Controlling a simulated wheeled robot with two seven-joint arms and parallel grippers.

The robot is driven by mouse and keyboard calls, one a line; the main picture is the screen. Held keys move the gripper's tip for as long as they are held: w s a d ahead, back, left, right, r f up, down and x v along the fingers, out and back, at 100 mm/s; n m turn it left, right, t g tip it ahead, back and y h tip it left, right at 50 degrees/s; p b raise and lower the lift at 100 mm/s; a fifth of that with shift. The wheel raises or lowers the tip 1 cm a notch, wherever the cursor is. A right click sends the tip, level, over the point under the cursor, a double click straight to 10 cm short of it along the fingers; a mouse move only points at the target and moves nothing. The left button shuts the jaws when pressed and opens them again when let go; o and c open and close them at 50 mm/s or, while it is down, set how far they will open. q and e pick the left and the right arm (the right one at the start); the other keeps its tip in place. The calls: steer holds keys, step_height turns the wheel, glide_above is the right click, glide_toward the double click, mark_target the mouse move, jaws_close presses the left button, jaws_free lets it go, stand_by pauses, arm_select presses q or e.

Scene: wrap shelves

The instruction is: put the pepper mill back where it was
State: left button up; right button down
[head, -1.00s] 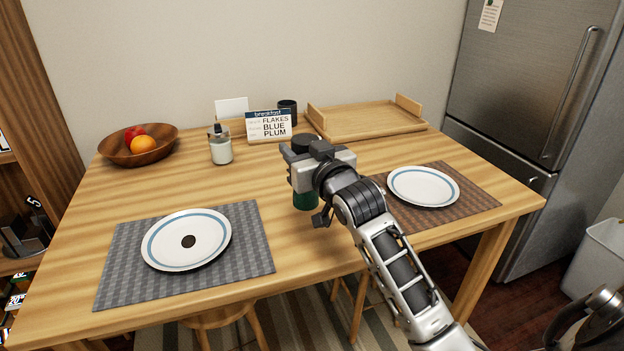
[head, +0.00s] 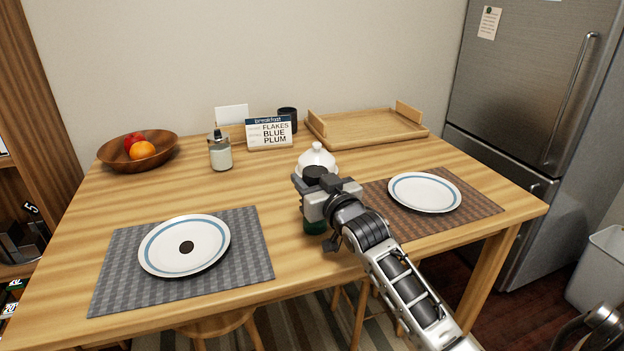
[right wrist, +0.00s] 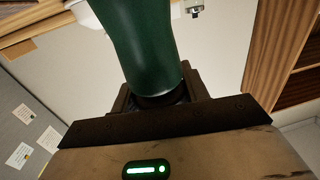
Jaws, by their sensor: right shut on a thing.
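The pepper mill has a dark green body and a black top (head: 315,173). My right gripper (head: 313,192) is shut on it near the front middle of the table, between the two place mats. The green lower part (head: 314,227) shows below the jaws; the middle is hidden by the gripper. I cannot tell whether its base touches the table. In the right wrist view the green pepper mill (right wrist: 147,45) rises from between the jaws (right wrist: 158,98). My left gripper is not in view.
A white lidded pot (head: 317,155) stands just behind the mill. Farther back are a breakfast sign (head: 270,132), a dark cup (head: 288,119), a glass jar (head: 220,155) and a wooden tray (head: 365,123). Plates lie left (head: 155,247) and right (head: 425,191). The left-centre table is clear.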

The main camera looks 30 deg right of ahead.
steer(key=c, duration=0.7)
jaws_free()
steer(key=shift+f, duration=0.1)
steer(key=s+a, duration=0.1)
steer(key=s, duration=1.1)
steer(key=s+a+f+n+g+y, duration=0.1)
steer(key=s+a+f+g+y, duration=0.1)
steer(key=s+a+f, duration=0.3)
steer(key=s+a+f+n+g+y, duration=0.1)
steer(key=s+a+f+g+y, duration=0.1)
steer(key=s+a+f, duration=0.3)
steer(key=s+a+f+n+g+y, duration=0.1)
steer(key=s+a+f, duration=0.4)
steer(key=a, duration=0.5)
steer(key=shift+a+f+g+y+p, duration=0.15)
steer(key=shift+f+g+y+p, duration=0.25)
steer(key=shift+f+g, duration=0.3)
steer(key=shift+r, duration=0.1)
